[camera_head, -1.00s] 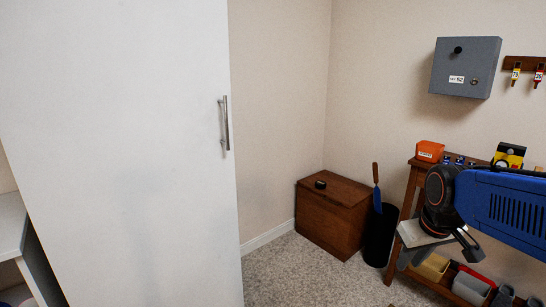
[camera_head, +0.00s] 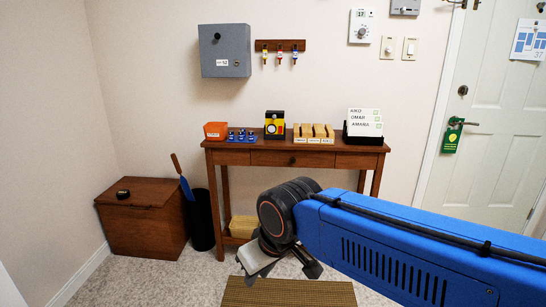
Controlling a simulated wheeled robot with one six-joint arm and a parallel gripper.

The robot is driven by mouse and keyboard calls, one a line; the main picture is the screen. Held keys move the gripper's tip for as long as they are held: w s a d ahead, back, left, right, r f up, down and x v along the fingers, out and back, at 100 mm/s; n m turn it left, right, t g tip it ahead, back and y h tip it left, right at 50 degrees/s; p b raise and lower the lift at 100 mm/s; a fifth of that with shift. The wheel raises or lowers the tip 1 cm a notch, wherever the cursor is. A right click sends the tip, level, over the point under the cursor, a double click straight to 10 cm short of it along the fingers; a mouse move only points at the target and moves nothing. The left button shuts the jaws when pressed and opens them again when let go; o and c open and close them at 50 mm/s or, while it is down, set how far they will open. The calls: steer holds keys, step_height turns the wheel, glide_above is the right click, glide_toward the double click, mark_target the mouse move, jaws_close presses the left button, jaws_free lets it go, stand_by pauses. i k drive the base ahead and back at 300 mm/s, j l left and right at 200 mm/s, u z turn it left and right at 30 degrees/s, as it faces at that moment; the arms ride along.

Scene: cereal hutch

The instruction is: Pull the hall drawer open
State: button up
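The hall drawer (camera_head: 270,158) is the middle front in the apron of a brown wooden console table (camera_head: 216,158) against the back wall. It looks shut, flush with the apron, with a small dark knob at its centre. My gripper (camera_head: 283,275) hangs low in front of the table, below the drawer and well apart from it, at the end of my blue arm. Its fingertips are small, dark and partly hidden, so I cannot tell whether it is open. I see nothing held in it.
On the table stand an orange box (camera_head: 215,130), blue-based items (camera_head: 240,137), a yellow-black device (camera_head: 275,124), wooden blocks (camera_head: 313,131) and a card holder (camera_head: 362,126). A brown chest (camera_head: 140,220) and black bin (camera_head: 201,220) stand left. A brown mat (camera_head: 300,292) lies on the floor.

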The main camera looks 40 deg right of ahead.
mark_target(259, 158)
steer(key=z, duration=1.1)
